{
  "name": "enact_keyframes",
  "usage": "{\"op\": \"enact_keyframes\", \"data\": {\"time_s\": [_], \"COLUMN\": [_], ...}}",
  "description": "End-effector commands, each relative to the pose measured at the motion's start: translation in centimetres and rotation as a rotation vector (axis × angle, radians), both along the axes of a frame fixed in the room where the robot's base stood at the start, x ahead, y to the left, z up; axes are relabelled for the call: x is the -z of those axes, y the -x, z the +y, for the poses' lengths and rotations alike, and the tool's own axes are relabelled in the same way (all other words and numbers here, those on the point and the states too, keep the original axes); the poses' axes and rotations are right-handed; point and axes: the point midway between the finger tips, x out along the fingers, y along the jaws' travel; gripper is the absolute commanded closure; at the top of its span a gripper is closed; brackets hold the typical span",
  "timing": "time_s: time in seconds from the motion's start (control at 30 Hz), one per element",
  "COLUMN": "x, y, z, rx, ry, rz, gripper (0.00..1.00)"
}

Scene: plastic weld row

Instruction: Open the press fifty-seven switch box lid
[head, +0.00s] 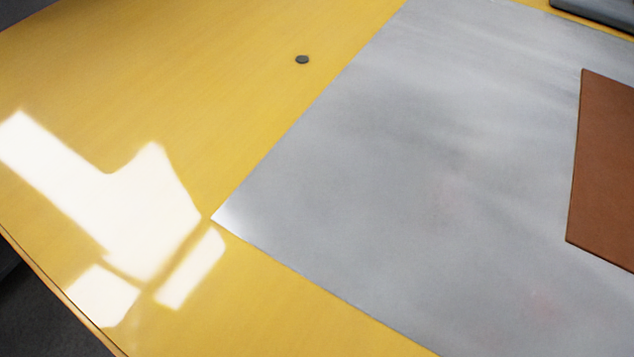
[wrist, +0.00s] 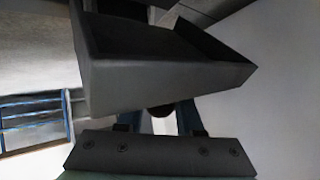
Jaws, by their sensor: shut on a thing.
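In the wrist view a dark grey, shallow, box-shaped piece with raised edges, seemingly the switch box lid (wrist: 165,85), fills the upper middle and sits tilted. My gripper (wrist: 160,113) is just below it, shut on a small dark rounded part at its underside, which looks like a part of the lid. The fingertips are mostly hidden by the lid. The rest of the switch box cannot be made out, so how far the lid stands open is unclear. Neither the box nor my gripper shows in the head view.
The head view shows a yellow table (head: 190,70) with a grey sheet (head: 420,180), a brown board (head: 605,170), a small dark disc (head: 302,59) and a dark object (head: 600,10) at the top right corner. A blue-barred frame (wrist: 35,120) stands at the wrist view's left.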

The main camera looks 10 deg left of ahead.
Motion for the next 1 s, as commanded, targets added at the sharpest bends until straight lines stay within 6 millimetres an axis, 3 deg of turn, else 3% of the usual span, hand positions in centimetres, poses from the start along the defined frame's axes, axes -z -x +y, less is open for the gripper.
{"op": "enact_keyframes", "data": {"time_s": [0.5, 0.53, 0.7, 1.0], "x": [0.49, 0.5, 0.39, 0.13], "y": [0.44, 0.44, 0.36, 0.3], "z": [-0.82, -0.82, -0.77, -0.68], "rx": [-0.004, -0.004, -0.004, -0.006], "ry": [-0.007, -0.007, -0.007, -0.007], "rz": [0.03, 0.03, 0.027, 0.022], "gripper": [1.0, 0.63, 0.35, 0.35]}}
